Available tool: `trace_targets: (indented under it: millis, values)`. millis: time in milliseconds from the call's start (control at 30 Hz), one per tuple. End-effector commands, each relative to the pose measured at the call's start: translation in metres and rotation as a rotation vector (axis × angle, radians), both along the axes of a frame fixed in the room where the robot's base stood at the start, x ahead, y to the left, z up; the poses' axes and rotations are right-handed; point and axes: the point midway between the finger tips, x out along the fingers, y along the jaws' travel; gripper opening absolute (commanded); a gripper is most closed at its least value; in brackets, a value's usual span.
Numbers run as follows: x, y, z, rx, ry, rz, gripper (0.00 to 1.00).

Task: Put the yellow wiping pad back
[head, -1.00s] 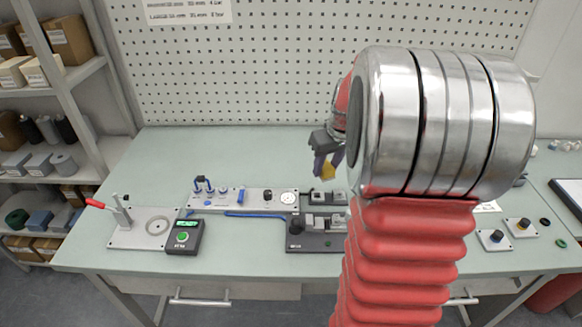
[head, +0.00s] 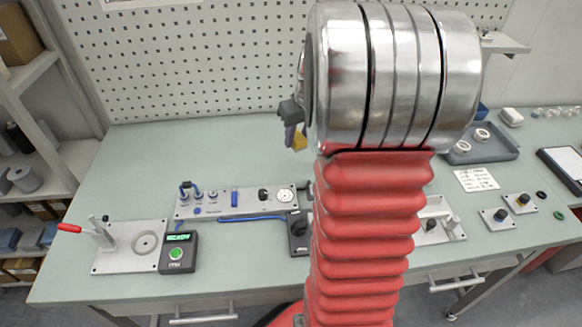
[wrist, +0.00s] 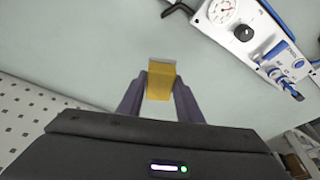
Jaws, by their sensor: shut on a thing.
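The yellow wiping pad (wrist: 161,82) is held between the two dark fingers of my gripper (wrist: 160,93) in the wrist view. In the head view my gripper (head: 293,138) is at the left of my arm, with part of the yellow pad (head: 300,142) showing at its fingers. The pad appears to be held above the back part of the table. My arm hides much of the middle of the table, so I cannot tell what lies behind it.
The grey-green table (head: 130,165) is clear at its back left. A pneumatic panel (head: 222,208) with gauge and blue hose, a lever press (head: 115,247) and a readout box (head: 178,252) stand in front. A grey tray (head: 490,150) with white rings is at the right.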

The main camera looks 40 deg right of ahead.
Motion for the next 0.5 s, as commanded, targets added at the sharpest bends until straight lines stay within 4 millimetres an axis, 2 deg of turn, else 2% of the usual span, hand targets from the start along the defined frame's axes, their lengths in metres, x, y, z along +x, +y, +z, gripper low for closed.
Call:
trace_targets:
  millis: [267,367,500]
  values:
    - [0.004,0.005,-0.002,0.000,0.000,0.014,0.11]
    - [0.005,0.006,-0.010,0.002,0.002,0.015,0.11]
    - [0.005,0.007,-0.032,0.003,0.003,0.015,0.11]
